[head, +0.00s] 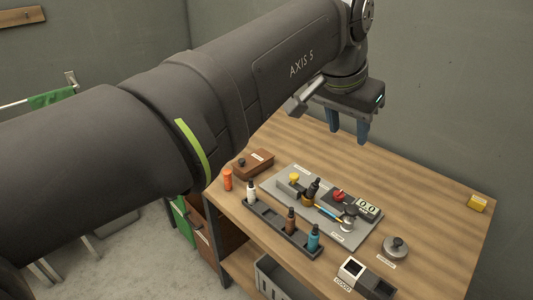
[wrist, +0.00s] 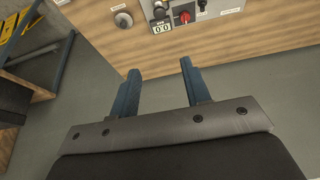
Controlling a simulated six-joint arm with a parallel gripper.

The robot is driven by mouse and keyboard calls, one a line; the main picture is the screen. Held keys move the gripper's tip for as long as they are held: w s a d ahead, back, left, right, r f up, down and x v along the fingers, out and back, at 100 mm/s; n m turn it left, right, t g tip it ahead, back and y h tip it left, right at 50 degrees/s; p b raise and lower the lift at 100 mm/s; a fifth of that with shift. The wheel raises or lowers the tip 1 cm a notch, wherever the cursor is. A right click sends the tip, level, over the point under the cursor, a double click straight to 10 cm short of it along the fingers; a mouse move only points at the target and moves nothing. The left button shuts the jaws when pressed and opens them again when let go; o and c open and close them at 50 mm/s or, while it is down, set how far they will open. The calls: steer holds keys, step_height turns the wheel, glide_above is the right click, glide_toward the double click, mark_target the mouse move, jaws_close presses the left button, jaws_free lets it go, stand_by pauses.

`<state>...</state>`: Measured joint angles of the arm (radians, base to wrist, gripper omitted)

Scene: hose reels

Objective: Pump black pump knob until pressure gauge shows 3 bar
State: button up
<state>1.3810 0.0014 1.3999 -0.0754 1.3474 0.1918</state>
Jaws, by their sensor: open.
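The black pump knob (head: 314,186) stands upright on a grey panel (head: 275,187) on the wooden bench in the head view. A red knob (head: 338,195) is to its right and a yellow knob (head: 294,178) to its left. The small display (head: 367,208) at the panel's right reads about 0.0. My gripper (head: 348,134) is open and empty, raised beyond the panel. In the wrist view, my gripper (wrist: 160,67) shows two blue fingers apart, with the panel cut off at the top.
A black rack (head: 268,228) with several bottles stands in front of the panel. A brown box (head: 254,164) and an orange cylinder (head: 227,179) are at the left. A grey round knob (head: 395,246) is at the right.

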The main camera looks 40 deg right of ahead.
jaws_close()
stand_by(1.3)
